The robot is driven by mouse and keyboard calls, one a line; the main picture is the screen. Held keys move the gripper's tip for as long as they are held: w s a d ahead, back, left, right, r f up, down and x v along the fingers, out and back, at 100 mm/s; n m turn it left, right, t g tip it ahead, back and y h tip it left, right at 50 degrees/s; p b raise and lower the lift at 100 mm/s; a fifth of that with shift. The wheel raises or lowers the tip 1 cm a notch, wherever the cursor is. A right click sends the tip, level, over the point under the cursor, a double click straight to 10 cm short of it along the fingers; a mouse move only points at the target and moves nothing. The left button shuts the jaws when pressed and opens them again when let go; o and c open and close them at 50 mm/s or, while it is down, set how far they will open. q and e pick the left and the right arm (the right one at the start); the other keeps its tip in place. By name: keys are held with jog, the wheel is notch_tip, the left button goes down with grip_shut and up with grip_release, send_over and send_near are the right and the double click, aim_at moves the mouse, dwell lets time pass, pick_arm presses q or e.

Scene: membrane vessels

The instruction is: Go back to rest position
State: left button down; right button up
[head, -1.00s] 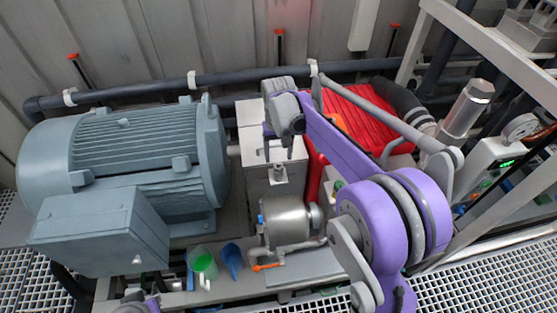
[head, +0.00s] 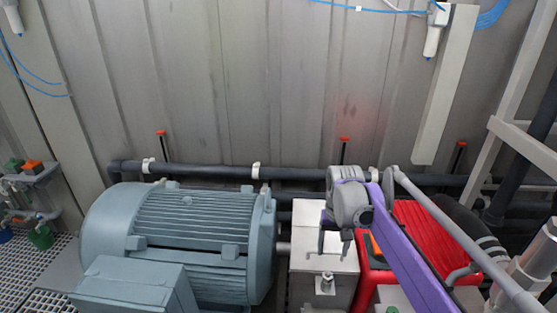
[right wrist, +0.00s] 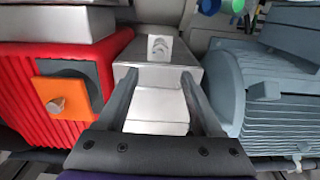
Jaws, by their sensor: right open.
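My right gripper (head: 334,243) is open and empty. It points down over a pale metal box (head: 312,262) between the grey motor and the red ribbed housing. In the right wrist view the two fingers of my right gripper (right wrist: 158,80) are spread apart, with the box (right wrist: 158,78) below and between them and nothing held. Whether the fingertips touch the box cannot be told. My purple right arm runs down to the lower right in the head view. My left gripper is not in view.
A large grey motor (head: 190,235) stands left of the box, a red ribbed housing (head: 425,228) right of it. A dark pipe (head: 215,172) runs along the wall behind. A pale frame post (head: 510,110) stands at right. The space above the motor looks clear.

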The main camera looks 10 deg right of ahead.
jog(key=s+a+f+n+t+p, duration=0.1)
jog(key=s+a+f+t, duration=0.1)
jog(key=s, duration=1)
jog(key=s+a+f+n+t+p, duration=0.1)
jog(key=s+a+f+n+t, duration=0.1)
jog(key=s, duration=1)
jog(key=shift+a+f+t+p, duration=0.45)
jog(key=shift+a+t, duration=0.25)
jog(key=shift+a, duration=0.45)
jog(key=shift+s, duration=0.1)
